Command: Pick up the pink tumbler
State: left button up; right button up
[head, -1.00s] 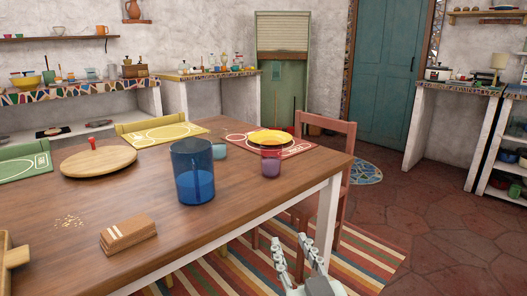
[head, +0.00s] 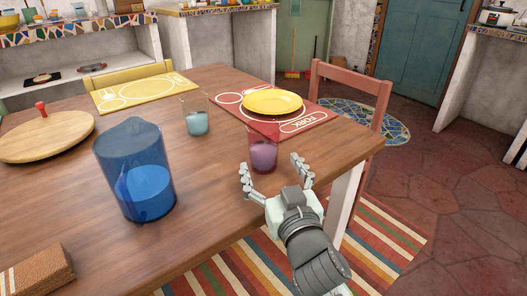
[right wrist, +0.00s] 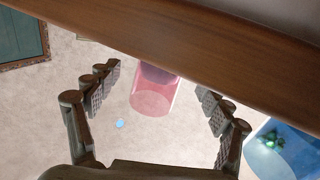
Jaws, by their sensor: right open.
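The pink tumbler (head: 263,156) stands upright on the wooden table (head: 220,190), near its right front edge, with purple contents low in it. My right gripper (head: 271,170) is open and empty, its two fingers spread just in front of the tumbler at the table edge. In the right wrist view, the tumbler (right wrist: 154,97) shows upside down between the open fingers (right wrist: 160,83) and a little beyond them. I cannot tell whether a finger touches it. My left gripper is not in view.
A blue pitcher (head: 135,165) stands left of the tumbler. A clear tumbler with teal contents (head: 195,120) is behind it to the left. A red placemat (head: 290,122) with a yellow plate (head: 272,102) lies close behind. A pink chair (head: 350,90) stands at the table's right side.

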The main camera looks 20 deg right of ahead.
aim_at(268, 159)
jog(key=w, duration=0.5)
jog(key=shift+r+p, duration=0.3)
jog(key=shift+p, duration=0.05)
jog(key=shift+w, duration=0.25)
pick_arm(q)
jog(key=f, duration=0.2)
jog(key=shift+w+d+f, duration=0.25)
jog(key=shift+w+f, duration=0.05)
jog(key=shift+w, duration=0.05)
pick_arm(e)
jog(key=shift+d, duration=0.1)
jog(key=c, duration=1.6)
jog(key=shift+o, duration=0.2)
jog(key=shift+r, duration=0.35)
pick_arm(q)
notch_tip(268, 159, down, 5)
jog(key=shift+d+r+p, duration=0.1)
jog(key=shift+p, duration=1)
pick_arm(e)
notch_tip(268, 159, up, 9)
jog(key=shift+r, duration=0.2)
